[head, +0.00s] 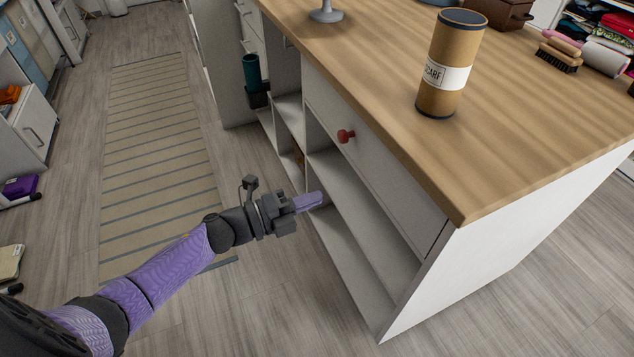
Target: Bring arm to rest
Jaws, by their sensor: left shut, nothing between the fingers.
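My left arm comes in from the lower left and stretches toward the open cubbies of the island. My left gripper (309,202) is shut, with its purple fingers together and nothing held. Its fingertips are at the front of a cubby opening in the island (372,232), below the drawer (375,165) with the red knob (345,136). I cannot tell whether the tips touch the shelf. My right gripper is not in view.
On the wooden countertop (540,120) stand a cardboard tube labelled SCARF (452,62), a brush (559,54) and a brown box (497,12). A dark green cup (251,72) sits farther back. A striped rug (158,150) lies on open floor to the left.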

